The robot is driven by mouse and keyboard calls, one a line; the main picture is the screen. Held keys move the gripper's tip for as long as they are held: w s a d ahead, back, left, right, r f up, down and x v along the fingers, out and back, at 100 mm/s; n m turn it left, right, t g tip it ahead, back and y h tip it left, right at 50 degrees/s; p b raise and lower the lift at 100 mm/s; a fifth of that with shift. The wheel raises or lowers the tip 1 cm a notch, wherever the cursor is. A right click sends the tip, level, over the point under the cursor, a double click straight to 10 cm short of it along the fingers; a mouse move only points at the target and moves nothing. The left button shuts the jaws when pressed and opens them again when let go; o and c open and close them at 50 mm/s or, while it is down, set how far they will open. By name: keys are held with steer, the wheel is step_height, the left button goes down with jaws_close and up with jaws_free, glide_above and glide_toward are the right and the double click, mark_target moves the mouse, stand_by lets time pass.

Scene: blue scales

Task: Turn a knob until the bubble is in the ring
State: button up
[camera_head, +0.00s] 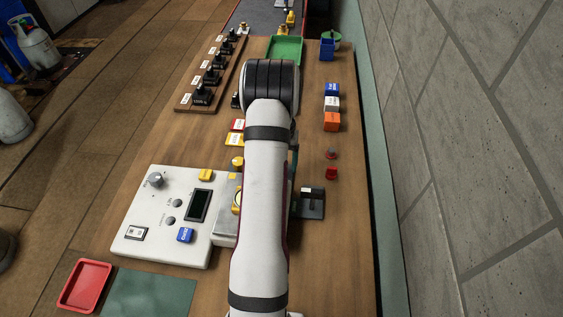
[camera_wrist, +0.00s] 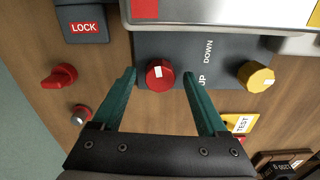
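A round red knob (camera_wrist: 161,75) with a white mark sits on a dark plate (camera_wrist: 207,76) lettered UP and DOWN in the wrist view. A yellow knob (camera_wrist: 255,77) with a white mark sits to its right on the same plate. My gripper (camera_wrist: 159,78) is open, its green fingers on either side of the red knob, with a visible gap on each side. Whether the fingertips reach down to knob height I cannot tell. In the head view a yellow ring (camera_head: 236,203) shows partly beside my arm, which hides the rest. I cannot make out a bubble.
A dark block labelled LOCK (camera_wrist: 83,27), a red pointed knob (camera_wrist: 58,76) and a small grey knob (camera_wrist: 80,116) lie left of the fingers. A metal-edged box (camera_wrist: 215,18) borders the plate. A white control panel (camera_head: 145,225) and red tray (camera_head: 85,286) stand left of my arm.

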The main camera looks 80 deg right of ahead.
step_height(320, 180, up, 16)
stand_by(0.4)
steer(key=shift+f, duration=0.1)
steer(key=w+a+r+n, duration=0.3)
steer(key=w+a+r, duration=0.1)
steer(key=w+a, duration=0.75)
steer(key=w+a+r+n, duration=0.1)
steer(key=w+a+n, duration=0.1)
steer(key=w+a, duration=0.35)
steer(key=w+a+r+n, duration=0.2)
steer(key=w+a, duration=0.1)
steer(key=a, duration=0.6)
steer(key=s+a+f+n+y, duration=0.1)
steer(key=s+a+n, duration=0.2)
steer(key=a, duration=0.8)
steer(key=s+a+f+n, duration=0.2)
steer(key=s+a, duration=0.4)
steer(key=a, duration=0.6)
steer(key=shift+s+a+f+n+y, duration=0.2)
steer(key=shift+s+a+n+y, duration=0.15)
steer(key=shift+n, duration=0.35)
